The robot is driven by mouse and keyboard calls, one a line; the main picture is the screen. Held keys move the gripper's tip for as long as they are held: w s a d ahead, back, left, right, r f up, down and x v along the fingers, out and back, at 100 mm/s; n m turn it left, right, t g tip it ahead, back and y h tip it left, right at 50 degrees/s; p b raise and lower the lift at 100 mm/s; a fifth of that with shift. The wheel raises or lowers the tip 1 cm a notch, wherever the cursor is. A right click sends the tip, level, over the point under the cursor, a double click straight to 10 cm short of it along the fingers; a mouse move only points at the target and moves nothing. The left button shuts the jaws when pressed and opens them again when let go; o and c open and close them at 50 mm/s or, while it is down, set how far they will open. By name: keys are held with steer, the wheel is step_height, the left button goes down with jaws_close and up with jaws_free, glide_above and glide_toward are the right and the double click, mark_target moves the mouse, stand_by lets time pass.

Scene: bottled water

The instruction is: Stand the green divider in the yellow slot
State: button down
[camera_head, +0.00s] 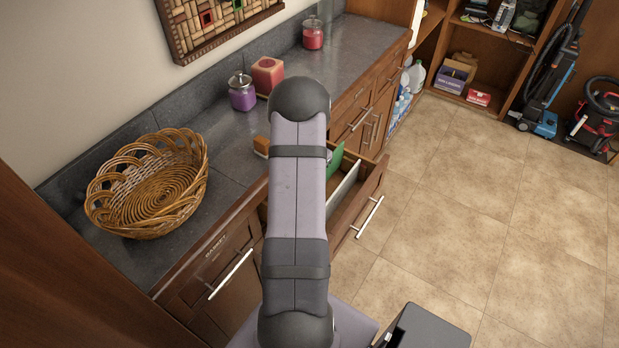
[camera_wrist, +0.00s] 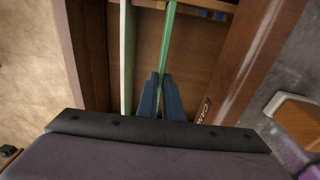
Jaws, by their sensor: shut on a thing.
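The green divider (camera_wrist: 169,40) is a thin upright panel in the open drawer (camera_wrist: 203,55). My gripper (camera_wrist: 160,82) is shut on its near edge in the wrist view, with a dark blue finger on each side. In the head view the green divider (camera_head: 335,161) shows just right of my arm, and my gripper is hidden behind the arm. Small yellow and blue-purple pieces (camera_wrist: 205,13) show at the drawer's far end in the wrist view. I cannot tell which is the yellow slot, or whether the divider sits in it.
A pale divider (camera_wrist: 128,55) stands left of the green one in the drawer; it also shows in the head view (camera_head: 344,192). On the counter are a wicker basket (camera_head: 150,190), a purple jar (camera_head: 242,97), a red candle block (camera_head: 267,74) and a red jar (camera_head: 313,36).

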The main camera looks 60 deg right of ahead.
steer(key=shift+f+b, duration=1.65)
steer(key=shift+f, duration=0.8)
steer(key=c, duration=1.8)
jaws_free()
steer(key=shift+c, duration=0.2)
steer(key=shift+r, duration=0.15)
steer(key=shift+a+r+b, duration=0.15)
steer(key=shift+r+b, duration=0.35)
steer(key=shift+r, duration=1.3)
steer(key=shift+a+r+b, duration=0.15)
steer(key=shift+r+b, duration=0.35)
steer(key=shift+r, duration=1.25)
